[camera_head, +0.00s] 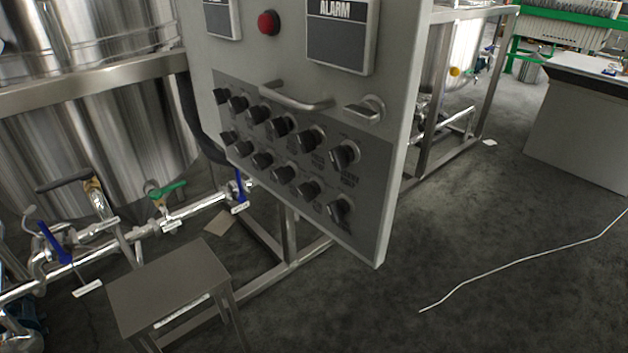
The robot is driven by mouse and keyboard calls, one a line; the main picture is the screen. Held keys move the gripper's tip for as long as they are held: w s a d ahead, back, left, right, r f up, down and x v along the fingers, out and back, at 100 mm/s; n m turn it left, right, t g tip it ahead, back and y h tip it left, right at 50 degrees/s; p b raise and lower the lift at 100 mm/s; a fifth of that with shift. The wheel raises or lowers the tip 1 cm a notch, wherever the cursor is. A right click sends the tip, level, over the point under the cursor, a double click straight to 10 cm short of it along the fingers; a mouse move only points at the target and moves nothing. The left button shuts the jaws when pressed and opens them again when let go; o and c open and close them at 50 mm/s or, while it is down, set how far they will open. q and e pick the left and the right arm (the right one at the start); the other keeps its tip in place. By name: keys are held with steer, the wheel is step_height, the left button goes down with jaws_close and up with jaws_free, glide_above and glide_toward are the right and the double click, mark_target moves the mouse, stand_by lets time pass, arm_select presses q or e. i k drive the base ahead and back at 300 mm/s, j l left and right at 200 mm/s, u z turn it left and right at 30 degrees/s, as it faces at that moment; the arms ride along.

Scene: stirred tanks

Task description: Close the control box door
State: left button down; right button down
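The control box door (395,110) is a grey panel in the upper middle of the head view. It carries a red button (268,22), an ALARM plate (341,35), a curved metal handle (296,98), a small latch-like knob (364,109) and several black rotary knobs on a darker plate. Its right and lower edges hang free over the floor. The box body behind it is mostly hidden, so I cannot tell how far the door stands open. Neither gripper shows in this view.
A small metal stool (168,285) stands at lower left. Pipes with blue and green valve handles (166,189) and a large steel tank (90,130) are at left. A grey cabinet (580,110) stands at right.

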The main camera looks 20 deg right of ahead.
mark_target(305, 61)
steer(key=k+j, duration=0.1)
steer(key=j, duration=0.25)
steer(key=j+z, duration=0.1)
steer(key=j, duration=0.25)
steer(key=k+j, duration=0.15)
steer(key=j, duration=0.15)
steer(key=k+j, duration=0.1)
steer(key=j, duration=0.25)
steer(key=z, duration=0.05)
